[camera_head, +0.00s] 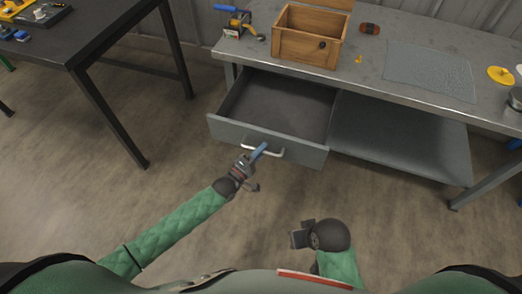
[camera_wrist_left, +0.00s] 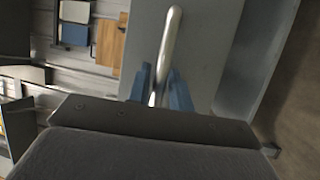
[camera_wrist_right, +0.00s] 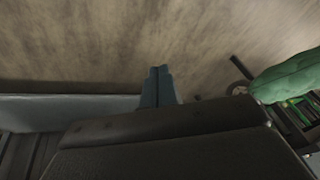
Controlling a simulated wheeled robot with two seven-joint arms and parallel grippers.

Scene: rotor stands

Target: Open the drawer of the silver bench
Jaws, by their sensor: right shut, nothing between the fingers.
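The silver bench (camera_head: 375,50) stands at the back right. Its grey drawer (camera_head: 225,128) is pulled well out, and the inside that shows is empty. A pale bar handle (camera_head: 272,152) is on the drawer's front. In the left wrist view, the blue fingers of my left gripper (camera_wrist_left: 160,88) are shut around the handle (camera_wrist_left: 170,40), one on each side. My right gripper (camera_head: 297,238) is low in front of the drawer, apart from it. In the right wrist view its fingers (camera_wrist_right: 159,84) are together and empty.
A wooden box (camera_head: 305,48), a yellow disc (camera_head: 501,75) and a grey mat (camera_head: 430,76) are on the bench top. A lower shelf (camera_head: 400,140) is right of the drawer. A dark table (camera_head: 95,40) stands at the left. The floor before the drawer is clear.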

